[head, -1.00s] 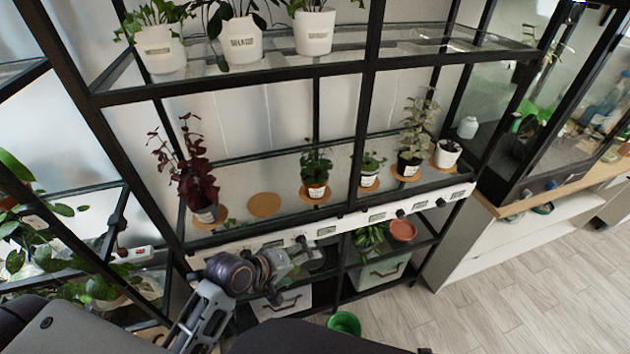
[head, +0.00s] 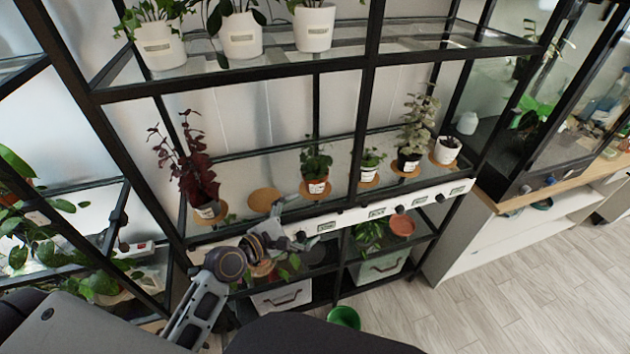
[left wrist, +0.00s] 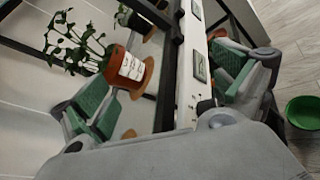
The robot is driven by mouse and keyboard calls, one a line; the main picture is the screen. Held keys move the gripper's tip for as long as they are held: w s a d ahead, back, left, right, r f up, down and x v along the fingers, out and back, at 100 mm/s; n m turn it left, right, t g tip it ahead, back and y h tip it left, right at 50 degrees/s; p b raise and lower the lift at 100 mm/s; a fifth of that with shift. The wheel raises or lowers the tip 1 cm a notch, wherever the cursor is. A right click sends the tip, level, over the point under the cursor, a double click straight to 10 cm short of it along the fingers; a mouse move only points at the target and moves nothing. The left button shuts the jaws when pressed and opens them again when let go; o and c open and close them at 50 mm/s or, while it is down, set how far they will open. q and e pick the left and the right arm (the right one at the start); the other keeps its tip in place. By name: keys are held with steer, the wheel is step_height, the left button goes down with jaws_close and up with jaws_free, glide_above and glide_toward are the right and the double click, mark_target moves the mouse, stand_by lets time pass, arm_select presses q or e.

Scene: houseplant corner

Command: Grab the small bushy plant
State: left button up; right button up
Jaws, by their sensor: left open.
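The small bushy plant (head: 316,163) has dark green leaves and stands upright in a terracotta pot with a white label, on a round cork coaster on the middle shelf. It also shows at the upper left of the left wrist view (left wrist: 124,65). My left gripper (head: 313,214) is open and empty at the shelf's front edge, below and in front of the pot. In the left wrist view my left gripper (left wrist: 165,75) has one finger over the shelf side near the pot and the other outside the front rail. Neither finger visibly holds the pot. My right gripper is out of view.
An empty cork coaster (head: 264,201) and a dark red plant (head: 197,178) are left of it. A smaller green plant (head: 371,160) and a pale-leaved plant (head: 412,135) stand to its right. The labelled front rail (head: 378,212) borders the shelf. A green bucket (head: 344,318) is on the floor.

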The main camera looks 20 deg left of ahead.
mark_target(307, 180)
arm_select(q)
steer(key=w+a+r+n+t, duration=0.1)
steer(key=n, duration=0.2)
steer(key=a+r+n+t+y, duration=0.1)
steer(key=a+n, duration=0.1)
steer(key=n, duration=0.1)
steer(key=w+a+r+n+t, duration=0.1)
steer(key=n, duration=0.2)
steer(key=shift+w+a+r+n+t+y, duration=0.3)
steer(key=shift+a, duration=0.1)
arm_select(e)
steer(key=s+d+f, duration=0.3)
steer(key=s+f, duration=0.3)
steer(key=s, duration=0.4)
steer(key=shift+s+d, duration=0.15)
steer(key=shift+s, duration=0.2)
arm_select(q)
steer(key=shift+w, duration=0.1)
steer(key=shift+p+x, duration=0.4)
steer(key=shift+x, duration=2.25)
steer(key=shift+w+d, duration=0.25)
steer(key=shift+w, duration=0.4)
steer(key=shift+p+x, duration=0.3)
steer(key=shift+x, duration=0.45)
steer(key=shift+w+f, duration=0.1)
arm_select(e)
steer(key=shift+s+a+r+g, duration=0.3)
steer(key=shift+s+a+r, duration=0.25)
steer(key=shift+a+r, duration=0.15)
